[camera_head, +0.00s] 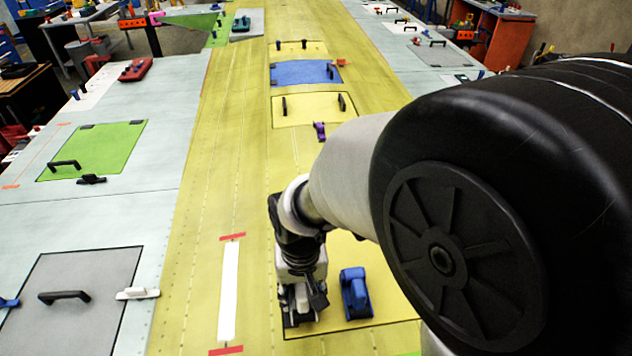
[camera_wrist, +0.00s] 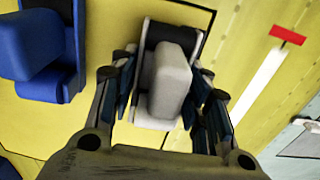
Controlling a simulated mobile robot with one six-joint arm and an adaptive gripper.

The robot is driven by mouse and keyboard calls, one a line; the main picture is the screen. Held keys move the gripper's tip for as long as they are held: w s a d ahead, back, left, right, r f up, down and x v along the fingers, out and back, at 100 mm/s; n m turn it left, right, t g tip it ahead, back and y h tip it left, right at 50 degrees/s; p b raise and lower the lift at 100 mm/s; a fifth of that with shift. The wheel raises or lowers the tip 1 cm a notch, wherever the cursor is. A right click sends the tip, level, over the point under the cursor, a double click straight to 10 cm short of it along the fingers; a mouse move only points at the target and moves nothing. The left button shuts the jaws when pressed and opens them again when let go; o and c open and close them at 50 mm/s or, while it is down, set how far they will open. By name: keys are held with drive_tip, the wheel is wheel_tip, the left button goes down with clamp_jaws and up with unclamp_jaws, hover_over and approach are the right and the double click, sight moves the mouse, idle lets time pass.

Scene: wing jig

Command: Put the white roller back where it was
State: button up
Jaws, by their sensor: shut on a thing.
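My gripper (camera_head: 301,305) is at the lower middle of the head view, low over a yellow panel with a black outline (camera_head: 372,262). Its fingers (camera_wrist: 160,92) are shut on the sides of the white roller (camera_wrist: 168,85), which has a pale body and a dark end. In the head view, the gripper largely hides the white roller. I cannot tell whether it touches the panel. A similar blue roller (camera_head: 355,293) stands on the panel just right of my gripper; it shows at the left of the wrist view (camera_wrist: 38,60).
A white strip (camera_head: 228,290) with red ends lies left of the gripper. Further left are a grey panel (camera_head: 100,275) with a black handle and a green panel (camera_head: 100,150). A small purple tool (camera_head: 320,131) lies farther up the yellow wing. My arm hides much of the right side.

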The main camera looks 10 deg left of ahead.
drive_tip(key=shift+f+b, duration=0.35)
drive_tip(key=shift+f, duration=0.1)
drive_tip(key=o, duration=1)
drive_tip(key=shift+r+p, duration=0.5)
drive_tip(key=shift+r, duration=0.1)
drive_tip(key=r+p, duration=0.1)
drive_tip(key=r, duration=0.4)
drive_tip(key=r+p, duration=0.1)
drive_tip(key=r, duration=0.5)
drive_tip(key=shift+s+d+r, duration=0.1)
drive_tip(key=shift+d+r, duration=0.1)
drive_tip(key=shift+r, duration=0.1)
drive_tip(key=s+d+r+m+t, duration=0.1)
drive_tip(key=s+d+r, duration=0.1)
drive_tip(key=d, duration=0.4)
drive_tip(key=s+d+r+t, duration=0.2)
drive_tip(key=s+d+r, duration=0.1)
drive_tip(key=d, duration=0.4)
drive_tip(key=s+d+r+m+t, duration=0.1)
drive_tip(key=s+d+r, duration=0.1)
drive_tip(key=s+d, duration=0.2)
drive_tip(key=shift+s+d+r+m+t, duration=0.15)
drive_tip(key=shift+d+r, duration=0.05)
drive_tip(key=shift+d, duration=0.6)
drive_tip(key=shift+s+d+r+m+t, duration=0.15)
drive_tip(key=shift+d+r, duration=0.05)
drive_tip(key=shift+d, duration=0.6)
